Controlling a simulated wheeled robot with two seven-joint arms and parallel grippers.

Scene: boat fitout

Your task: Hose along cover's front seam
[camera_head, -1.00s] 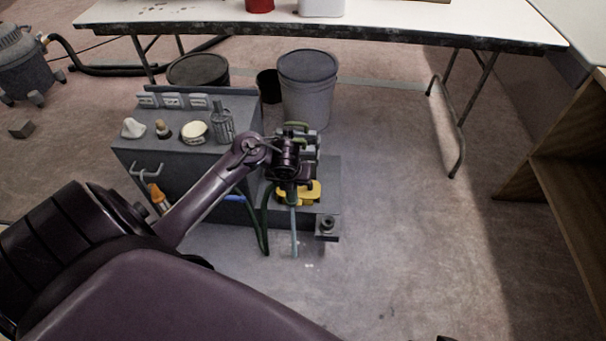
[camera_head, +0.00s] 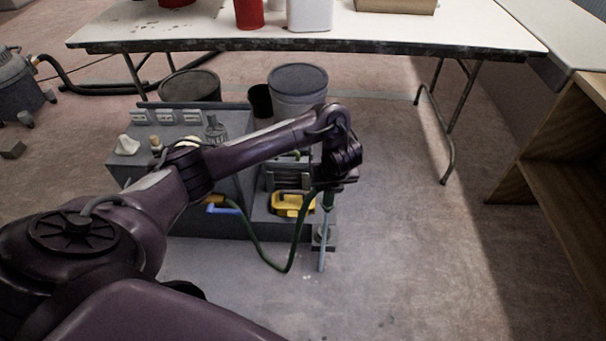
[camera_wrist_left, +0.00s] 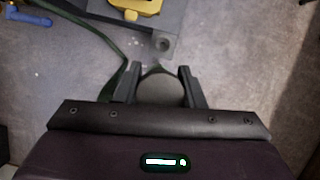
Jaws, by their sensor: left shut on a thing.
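A dark green hose (camera_head: 289,262) hangs in a loop from my left gripper (camera_head: 330,188) to the front of a grey boxy unit, near a blue piece. My left gripper is shut on a slim tool with a green top and a pale blue-grey tube (camera_head: 322,250) pointing down. The tube is right of a yellow part (camera_head: 291,204) on the unit's low step (camera_head: 277,229). In the left wrist view a rounded grey body (camera_wrist_left: 160,88) sits between the fingers, and the hose (camera_wrist_left: 108,38) runs up to the left. I cannot tell which surface is the cover or its seam. My right gripper is out of view.
A small block with a round fitting (camera_wrist_left: 164,43) stands at the step's right end, close to the tube. Buckets (camera_head: 297,84) and a long white table (camera_head: 350,35) stand behind. A wooden shelf (camera_head: 555,190) is at the right. The floor in front is clear.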

